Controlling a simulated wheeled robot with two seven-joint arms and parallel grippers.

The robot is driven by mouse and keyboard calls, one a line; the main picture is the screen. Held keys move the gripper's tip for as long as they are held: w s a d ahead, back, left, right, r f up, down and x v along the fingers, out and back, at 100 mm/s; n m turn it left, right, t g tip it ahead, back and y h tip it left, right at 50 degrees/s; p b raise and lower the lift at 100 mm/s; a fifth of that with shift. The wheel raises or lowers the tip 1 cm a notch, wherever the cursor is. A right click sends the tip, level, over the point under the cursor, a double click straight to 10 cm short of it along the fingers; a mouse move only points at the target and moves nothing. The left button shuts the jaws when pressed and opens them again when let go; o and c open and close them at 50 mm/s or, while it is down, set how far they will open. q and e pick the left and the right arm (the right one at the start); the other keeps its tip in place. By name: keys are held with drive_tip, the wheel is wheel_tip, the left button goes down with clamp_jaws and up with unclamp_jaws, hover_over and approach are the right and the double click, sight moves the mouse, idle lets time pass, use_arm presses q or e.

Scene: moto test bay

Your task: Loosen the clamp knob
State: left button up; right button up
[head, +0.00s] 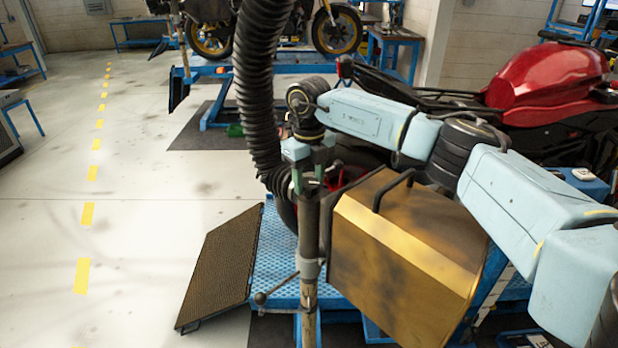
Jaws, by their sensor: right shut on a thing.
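A grey clamp collar (310,268) sits around an upright stand pole (309,308). A thin lever with a dark ball knob (260,298) sticks out to the left below the collar. My right gripper (309,180) points down at the top of the pole's dark upper tube (308,225). Its greenish fingers are shut on the tube's upper end, well above the collar and the ball knob. The exact contact is partly hidden by the fingers. My left gripper is not in view.
A thick black ribbed hose (255,90) hangs down just left of my right gripper. A brass-coloured box (400,255) with a black handle stands right of the pole. A red motorcycle (550,80) is behind my arm. A blue lift platform (275,265) with a ramp (222,265) lies below. The left floor is clear.

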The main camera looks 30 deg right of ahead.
sight(309, 182)
drive_tip(key=o, duration=1)
wheel_tip(309, 182, up, 14)
drive_tip(key=b, duration=0.1)
drive_tip(key=shift+f, duration=0.25)
